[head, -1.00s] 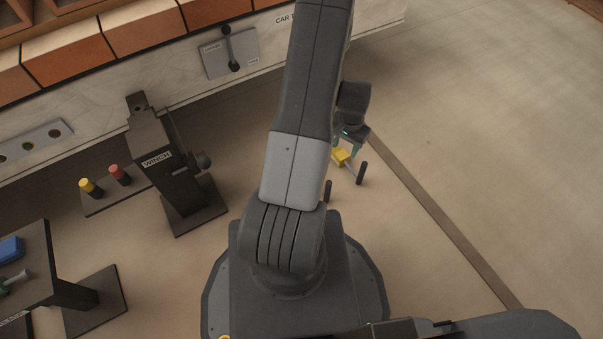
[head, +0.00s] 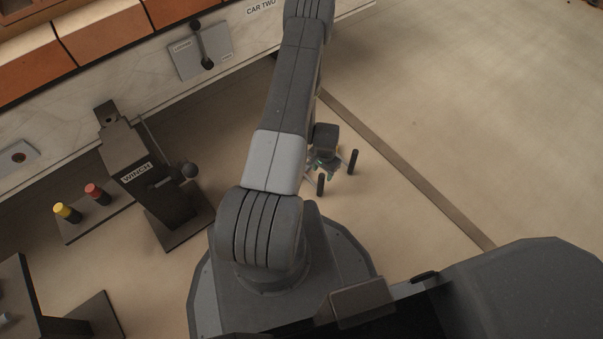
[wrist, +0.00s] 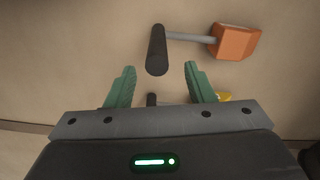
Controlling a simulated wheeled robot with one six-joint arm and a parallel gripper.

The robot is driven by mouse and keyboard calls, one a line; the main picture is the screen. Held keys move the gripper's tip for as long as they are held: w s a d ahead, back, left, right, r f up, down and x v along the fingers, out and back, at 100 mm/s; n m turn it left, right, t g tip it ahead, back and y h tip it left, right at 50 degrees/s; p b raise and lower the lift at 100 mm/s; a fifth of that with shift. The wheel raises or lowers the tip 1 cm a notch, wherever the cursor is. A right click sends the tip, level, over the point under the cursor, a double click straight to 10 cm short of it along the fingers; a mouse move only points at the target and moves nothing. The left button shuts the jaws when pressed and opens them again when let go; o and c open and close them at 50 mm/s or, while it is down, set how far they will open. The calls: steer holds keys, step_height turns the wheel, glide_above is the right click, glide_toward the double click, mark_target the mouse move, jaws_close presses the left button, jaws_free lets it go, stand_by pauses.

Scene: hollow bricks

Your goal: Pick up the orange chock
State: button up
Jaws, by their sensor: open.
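The orange chock (wrist: 236,41) lies on the floor at the upper right of the wrist view. A grey rod joins it to an upright black handle (wrist: 156,50). My gripper (wrist: 160,78) is open and empty, with its green fingers below that handle in the picture and the handle's line running between them. The chock is beyond the right fingertip, apart from it. In the head view my gripper (head: 325,167) hangs among two black handles, and I cannot make out the orange chock there.
A yellow chock (wrist: 223,97) is partly hidden behind the right finger, with a second black handle (wrist: 151,99) between the fingers. A winch stand (head: 150,180) and a post base with yellow and red knobs (head: 96,194) stand left. Open floor (head: 470,120) lies right.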

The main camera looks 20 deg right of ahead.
mark_target(321, 181)
steer(key=f+b, duration=0.1)
steer(key=f, duration=0.3)
steer(key=f+b, duration=0.1)
steer(key=f, duration=0.2)
steer(key=shift+s+a+b, duration=0.1)
steer(key=shift+s+b, duration=0.15)
steer(key=shift+b, duration=0.1)
jaws_close()
stand_by(1.0)
